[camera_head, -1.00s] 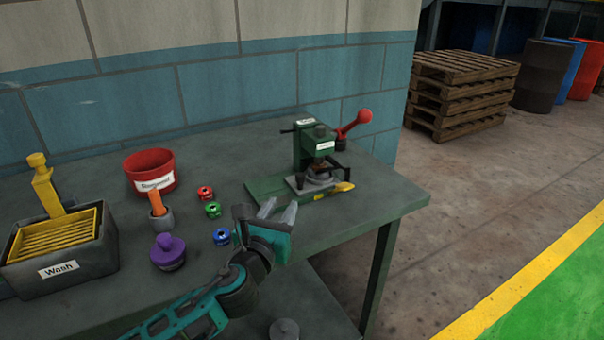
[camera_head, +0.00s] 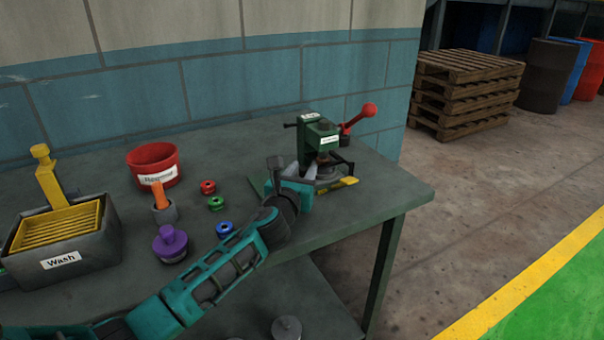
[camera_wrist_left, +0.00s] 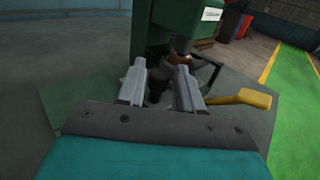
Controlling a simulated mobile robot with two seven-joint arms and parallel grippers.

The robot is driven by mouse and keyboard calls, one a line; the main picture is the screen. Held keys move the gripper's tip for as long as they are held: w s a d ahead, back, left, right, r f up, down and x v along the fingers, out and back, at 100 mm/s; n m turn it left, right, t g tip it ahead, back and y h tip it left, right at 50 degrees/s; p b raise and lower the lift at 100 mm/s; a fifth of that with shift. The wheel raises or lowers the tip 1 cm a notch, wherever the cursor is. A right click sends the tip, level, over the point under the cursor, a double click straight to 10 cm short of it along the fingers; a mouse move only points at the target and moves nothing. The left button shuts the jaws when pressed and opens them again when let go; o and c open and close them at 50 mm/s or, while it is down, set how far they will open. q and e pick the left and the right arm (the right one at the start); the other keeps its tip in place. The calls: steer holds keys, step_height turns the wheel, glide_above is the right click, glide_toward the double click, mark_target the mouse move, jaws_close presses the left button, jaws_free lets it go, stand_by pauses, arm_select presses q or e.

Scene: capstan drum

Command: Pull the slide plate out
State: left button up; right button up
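A green press (camera_head: 322,138) with a red-knobbed lever (camera_head: 362,115) stands on the table near its right end. At its foot is a grey slide plate (camera_head: 328,180), partly hidden by my left gripper, with a yellow handle (camera_head: 344,184) on its right. The handle also shows in the left wrist view (camera_wrist_left: 242,98). My left gripper (camera_head: 309,170) is at the near left side of the press. In the left wrist view its fingers (camera_wrist_left: 160,72) are apart, with a dark knob (camera_wrist_left: 157,89) showing between them; I cannot tell whether they touch it. My right gripper is out of view.
A red bin (camera_head: 153,168), a grey wash tub (camera_head: 65,262), a purple-topped pot (camera_head: 170,244), an orange-handled tool (camera_head: 159,194) and small red, green and blue spools (camera_head: 215,203) stand on the table left of the press. The table's right edge is close to the press.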

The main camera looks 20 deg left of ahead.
arm_select(q)
steer(key=shift+c, duration=0.3)
jaws_close()
steer(key=shift+s, duration=0.1)
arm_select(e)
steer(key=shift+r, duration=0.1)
arm_select(q)
steer(key=s+a+p, duration=0.2)
steer(key=s+a, duration=0.1)
steer(key=shift+s, duration=0.25)
steer(key=s+a, duration=0.2)
steer(key=s, duration=0.1)
steer(key=shift+s+a+p, duration=0.2)
steer(key=shift+p, duration=0.1)
steer(key=shift+s+a+f, duration=0.1)
steer(key=shift+a+f, duration=0.05)
steer(key=shift+f, duration=0.05)
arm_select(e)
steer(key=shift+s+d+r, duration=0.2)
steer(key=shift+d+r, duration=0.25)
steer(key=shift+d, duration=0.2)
